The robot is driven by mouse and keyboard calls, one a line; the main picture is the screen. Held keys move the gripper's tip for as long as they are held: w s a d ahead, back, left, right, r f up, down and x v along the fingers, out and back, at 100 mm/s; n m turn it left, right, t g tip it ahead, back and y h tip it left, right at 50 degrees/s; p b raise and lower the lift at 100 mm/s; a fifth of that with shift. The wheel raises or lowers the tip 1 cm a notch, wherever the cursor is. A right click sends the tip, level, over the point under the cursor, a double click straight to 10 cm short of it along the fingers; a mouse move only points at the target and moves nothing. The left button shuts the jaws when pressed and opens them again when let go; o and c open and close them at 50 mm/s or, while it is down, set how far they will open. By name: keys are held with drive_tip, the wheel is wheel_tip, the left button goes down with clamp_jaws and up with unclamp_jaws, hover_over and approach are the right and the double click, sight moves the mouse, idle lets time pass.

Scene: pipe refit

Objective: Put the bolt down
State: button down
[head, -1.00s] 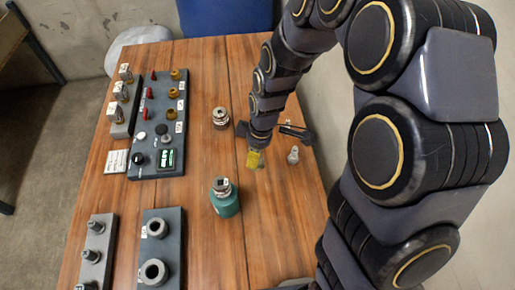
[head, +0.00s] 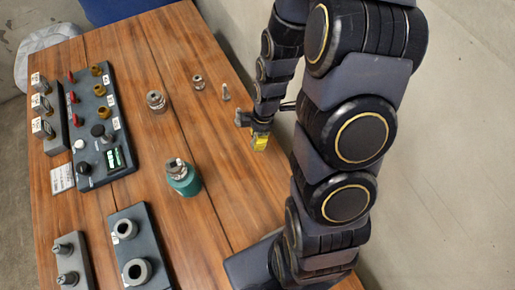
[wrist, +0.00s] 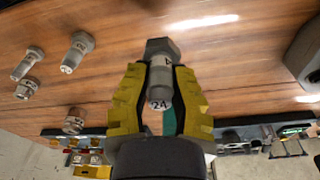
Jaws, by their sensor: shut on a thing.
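My gripper (head: 260,142) hangs near the right edge of the wooden table in the head view. In the wrist view its yellow fingers (wrist: 160,98) are shut on a grey bolt (wrist: 160,72). The bolt's hex head points to the top of the picture and its shank lies between the fingers, with a dark label on its end. In the head view the held bolt is hidden or too small to make out. I cannot tell whether it touches the table (head: 222,215).
A control panel (head: 98,125) lies at the left.

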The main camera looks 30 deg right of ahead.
drive_tip(key=shift+f, duration=2.9)
drive_tip(key=shift+f, duration=0.15)
drive_tip(key=c, duration=1.1)
unclamp_jaws()
drive_tip(key=r, duration=0.4)
drive_tip(key=d+r, duration=0.1)
drive_tip(key=r, duration=0.7)
drive_tip(key=shift+s+d+r, duration=0.1)
drive_tip(key=shift+s+d, duration=0.05)
drive_tip(key=shift+s, duration=0.05)
drive_tip(key=s+a+r+m+g, duration=0.1)
drive_tip(key=s+a+r+m, duration=0.2)
drive_tip(key=s+r+m, duration=0.4)
drive_tip(key=s+a+r+m+g+h, duration=0.1)
drive_tip(key=s+a+r+m, duration=0.3)
drive_tip(key=s+r+m, duration=0.3)
wheel_tip(320, 180, up, 2)
drive_tip(key=shift+s+r+m, duration=0.1)
drive_tip(key=shift+s+m, duration=0.2)
drive_tip(key=shift+s, duration=0.8)
drive_tip(key=shift+a, duration=0.1)
